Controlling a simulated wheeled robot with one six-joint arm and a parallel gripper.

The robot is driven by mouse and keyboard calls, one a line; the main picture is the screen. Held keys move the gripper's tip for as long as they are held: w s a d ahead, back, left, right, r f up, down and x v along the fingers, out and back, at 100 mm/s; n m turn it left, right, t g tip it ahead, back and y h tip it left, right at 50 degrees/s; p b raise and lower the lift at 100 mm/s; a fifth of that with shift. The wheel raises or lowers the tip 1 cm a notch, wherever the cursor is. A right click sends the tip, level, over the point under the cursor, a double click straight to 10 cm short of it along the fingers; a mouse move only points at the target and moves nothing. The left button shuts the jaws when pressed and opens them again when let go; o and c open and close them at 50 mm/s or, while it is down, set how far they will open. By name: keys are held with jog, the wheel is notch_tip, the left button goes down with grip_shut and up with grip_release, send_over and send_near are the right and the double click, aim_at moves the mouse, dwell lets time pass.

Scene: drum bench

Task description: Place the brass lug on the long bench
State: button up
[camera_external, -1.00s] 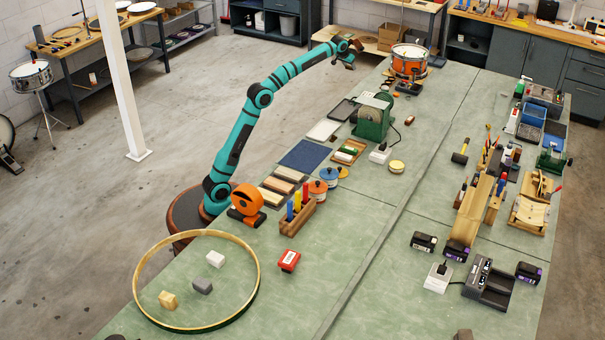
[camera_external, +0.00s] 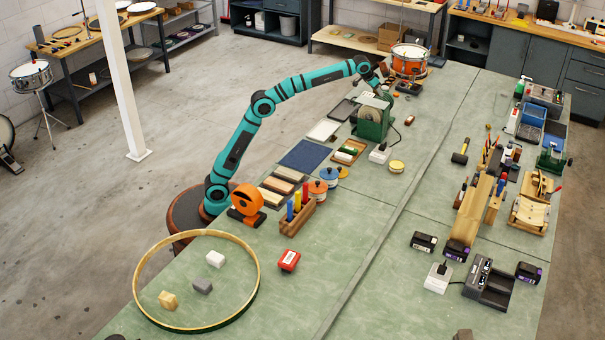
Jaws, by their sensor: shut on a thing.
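The long bench (camera_external: 362,215) is the green-topped surface that runs from the lower left to the upper right. My gripper (camera_external: 385,88) is over its far left part, just behind the green grinder and in front of the orange drum. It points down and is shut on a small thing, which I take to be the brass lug. The lug itself is too small and too hidden by the gripper to make out. I cannot tell whether it touches the bench top.
The green grinder (camera_external: 372,118) and orange drum (camera_external: 409,60) stand close to my gripper. A dark flat tray (camera_external: 343,110), blue mat (camera_external: 303,154) and wooden rack (camera_external: 297,216) line the left edge. The middle strip of the bench is mostly clear.

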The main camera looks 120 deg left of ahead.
jog(key=w+d+m+t+h, duration=0.15)
jog(key=w+d, duration=0.45)
jog(key=d, duration=0.6)
jog(key=w+d+m, duration=0.2)
jog(key=w+d, duration=0.5)
jog(key=d, duration=0.5)
jog(key=w+d+m+t+h, duration=0.15)
jog(key=w+d, duration=0.45)
jog(key=d, duration=0.6)
jog(key=d+m+h, duration=0.2)
jog(key=d+m, duration=0.4)
jog(key=d, duration=3.8)
jog(key=s+d+m+h, duration=0.15)
jog(key=s+d, duration=0.45)
jog(key=d, duration=0.6)
jog(key=s+d+m+h, duration=0.15)
jog(key=s+d, duration=0.35)
jog(key=d, duration=0.6)
jog(key=s+d+m, duration=0.3)
jog(key=s+d, duration=0.3)
jog(key=d, duration=0.6)
jog(key=s+d+m+g+h, duration=0.1)
jog(key=s+d+m, duration=0.2)
jog(key=s+d, duration=1.1)
jog(key=s+d+m+g+h, duration=0.2)
jog(key=s+d, duration=0.7)
jog(key=s, duration=0.8)
notch_tip(320, 180, down, 18)
jog(key=shift+f, duration=0.2)
jog(key=shift+d, duration=0.1)
